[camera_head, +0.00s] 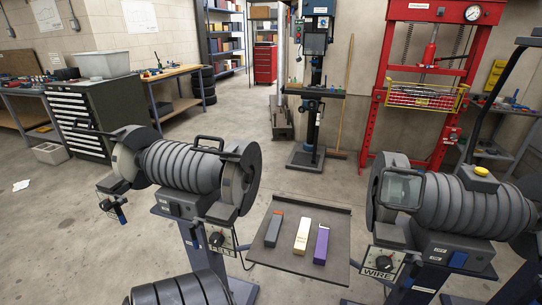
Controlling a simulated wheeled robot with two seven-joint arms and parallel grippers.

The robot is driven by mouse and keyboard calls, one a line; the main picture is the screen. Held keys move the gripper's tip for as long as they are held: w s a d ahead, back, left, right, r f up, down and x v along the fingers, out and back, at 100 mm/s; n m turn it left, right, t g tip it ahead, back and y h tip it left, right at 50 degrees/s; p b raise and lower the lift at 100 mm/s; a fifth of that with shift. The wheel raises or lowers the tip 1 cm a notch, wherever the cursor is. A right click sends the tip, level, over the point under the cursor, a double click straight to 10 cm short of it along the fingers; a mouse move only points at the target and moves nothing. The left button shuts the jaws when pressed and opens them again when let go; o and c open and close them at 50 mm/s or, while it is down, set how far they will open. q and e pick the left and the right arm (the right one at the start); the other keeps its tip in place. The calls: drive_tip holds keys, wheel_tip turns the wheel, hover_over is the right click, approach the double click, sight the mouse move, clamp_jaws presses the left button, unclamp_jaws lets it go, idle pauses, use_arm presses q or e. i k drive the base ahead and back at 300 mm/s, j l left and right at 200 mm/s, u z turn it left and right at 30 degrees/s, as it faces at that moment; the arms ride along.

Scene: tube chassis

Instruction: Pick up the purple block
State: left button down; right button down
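The purple block (321,246) lies on a dark flat tray (338,222) between the two grinding machines, low and right of centre. It is a long bar with a pale upper end bearing a small dark mark, and it is the rightmost of three bars. A white and tan bar (302,236) lies just left of it, with a gap between. A dark grey bar with a red end (274,230) lies further left. Neither of my grippers is in view, so nothing of them shows near the block.
A grinder (180,162) marked FELT stands left of the tray, and one marked WIRE (455,209) stands right. Another ribbed machine (180,290) shows at the bottom edge. A drill press (313,90) and red press (388,80) stand behind. Open floor (235,118) lies between.

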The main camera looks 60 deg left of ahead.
sight(320, 257)
drive_tip(key=u, duration=0.85)
